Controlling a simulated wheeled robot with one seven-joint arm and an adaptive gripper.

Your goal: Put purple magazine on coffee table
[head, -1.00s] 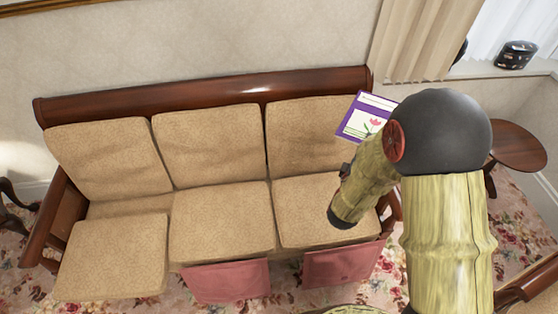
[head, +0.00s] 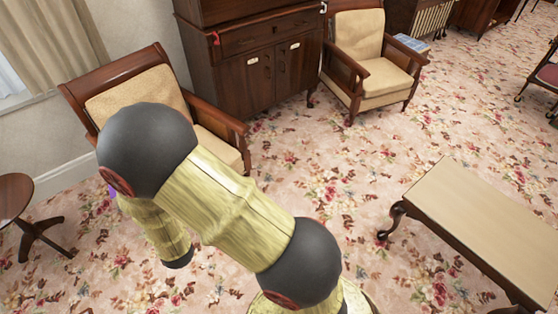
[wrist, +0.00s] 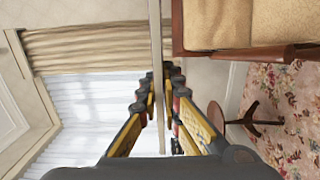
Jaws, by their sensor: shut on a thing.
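The purple magazine is held edge-on in the wrist view as a thin pale strip (wrist: 157,60). In the head view only a small purple sliver (head: 113,192) shows at the left edge of my arm; the rest is hidden. My gripper (wrist: 160,85) is shut on the magazine, one finger on each side. In the head view my gripper is hidden behind my arm. The coffee table (head: 490,215), with a pale, bare top and dark curved legs, stands at the right of the head view, well apart from the magazine.
A round dark side table (head: 14,195) stands at the left edge. A cushioned armchair (head: 120,100) is behind my arm, beside a dark wooden cabinet (head: 262,65). Another armchair (head: 370,65) stands farther right. Open floral carpet (head: 350,165) lies between my arm and the coffee table.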

